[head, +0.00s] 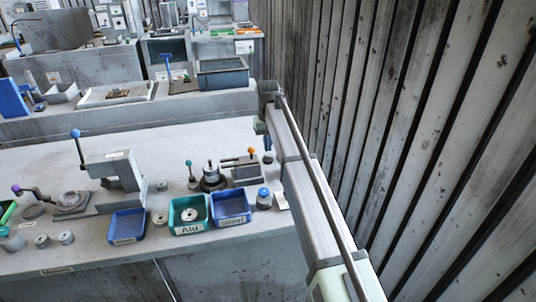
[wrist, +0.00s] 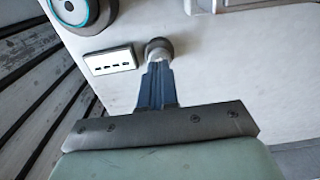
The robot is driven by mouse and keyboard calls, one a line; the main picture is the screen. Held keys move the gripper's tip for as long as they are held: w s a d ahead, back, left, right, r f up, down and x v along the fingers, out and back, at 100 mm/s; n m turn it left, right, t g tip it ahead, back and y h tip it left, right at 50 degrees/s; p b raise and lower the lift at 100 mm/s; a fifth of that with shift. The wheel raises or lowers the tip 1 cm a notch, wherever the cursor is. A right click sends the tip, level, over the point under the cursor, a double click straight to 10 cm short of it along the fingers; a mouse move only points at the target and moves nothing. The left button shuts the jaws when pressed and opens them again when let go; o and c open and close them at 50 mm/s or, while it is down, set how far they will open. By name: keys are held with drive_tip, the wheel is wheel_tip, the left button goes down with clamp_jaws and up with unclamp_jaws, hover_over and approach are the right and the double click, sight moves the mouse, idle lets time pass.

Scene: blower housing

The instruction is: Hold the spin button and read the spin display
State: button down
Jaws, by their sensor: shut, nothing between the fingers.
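My gripper (wrist: 158,72) is shut and empty, its dark blue fingers pointing at a round grey button (wrist: 159,47) in the wrist view. The fingertips overlap the button's near edge; I cannot tell whether they touch it. A small white display panel (wrist: 110,60) lies beside the button on the left, with a row of short dark marks and no legible number. In the head view my gripper (head: 266,144) is small and partly hidden by my arm, just above a small dark round part (head: 267,158). A pale flat panel (head: 282,201) shows nearer.
A blue-capped cylinder (head: 264,198), a box with an orange knob (head: 247,170) and a blue bin (head: 231,207) stand close by on the grey bench. A teal bin marked Alu (head: 190,214) is farther left. A slatted wall (head: 420,120) bounds the right side.

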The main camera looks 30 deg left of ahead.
sight(268, 154)
drive_tip(key=shift+f, duration=0.2)
idle(0.3)
drive_tip(key=shift+f, duration=0.9)
idle(1.4)
drive_tip(key=shift+r, duration=3.5)
drive_tip(key=shift+w, duration=0.1)
